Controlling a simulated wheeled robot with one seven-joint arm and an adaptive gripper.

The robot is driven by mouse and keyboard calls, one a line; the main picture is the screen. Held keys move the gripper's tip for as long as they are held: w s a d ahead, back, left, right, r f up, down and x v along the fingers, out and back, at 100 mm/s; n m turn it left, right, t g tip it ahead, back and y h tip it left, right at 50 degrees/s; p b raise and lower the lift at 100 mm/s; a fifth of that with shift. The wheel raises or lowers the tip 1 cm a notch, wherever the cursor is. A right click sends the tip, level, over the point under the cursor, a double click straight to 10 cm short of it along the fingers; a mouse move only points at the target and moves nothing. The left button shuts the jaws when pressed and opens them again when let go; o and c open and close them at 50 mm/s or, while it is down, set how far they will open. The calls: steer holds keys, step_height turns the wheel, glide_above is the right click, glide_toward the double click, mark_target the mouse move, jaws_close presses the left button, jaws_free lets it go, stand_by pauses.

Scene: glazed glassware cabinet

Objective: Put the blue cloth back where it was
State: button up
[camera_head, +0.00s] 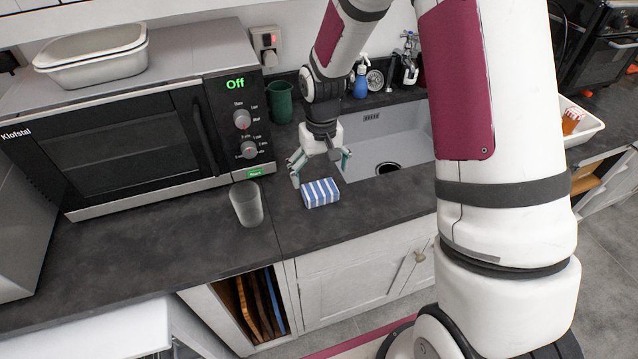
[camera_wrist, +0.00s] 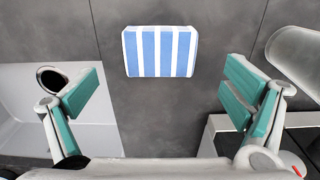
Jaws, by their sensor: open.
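The blue cloth (camera_head: 320,192) is a blue and white striped, block-like piece lying on the dark countertop in front of the sink. It also shows in the wrist view (camera_wrist: 160,52), at top centre. My gripper (camera_head: 320,170) is open and empty above the counter, just behind the cloth in the head view. In the wrist view, its green-padded fingers (camera_wrist: 165,100) stand wide apart, one to each side below the cloth, with bare counter between them. The gripper and the cloth appear apart.
A frosted glass (camera_head: 246,204) stands on the counter left of the cloth. A microwave (camera_head: 130,130) stands behind it, with a green cup (camera_head: 280,101) to its right. The sink (camera_head: 385,140) with its drain is behind and right of the cloth. Counter in front of the cloth is clear.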

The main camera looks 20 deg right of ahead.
mark_target(320, 189)
steer(key=s+r+t, duration=0.1)
steer(key=s+r, duration=0.4)
steer(key=r, duration=0.6)
steer(key=s+r+t, duration=0.2)
steer(key=s+r, duration=0.3)
steer(key=r, duration=0.6)
steer(key=s+r+t, duration=0.1)
steer(key=s+r, duration=0.1)
steer(key=s, duration=0.4)
steer(key=s+r+t, duration=0.1)
steer(key=s+r, duration=0.2)
steer(key=s, duration=0.4)
steer(key=shift+s+r+b, duration=0.2)
steer(key=shift+r+b, duration=0.15)
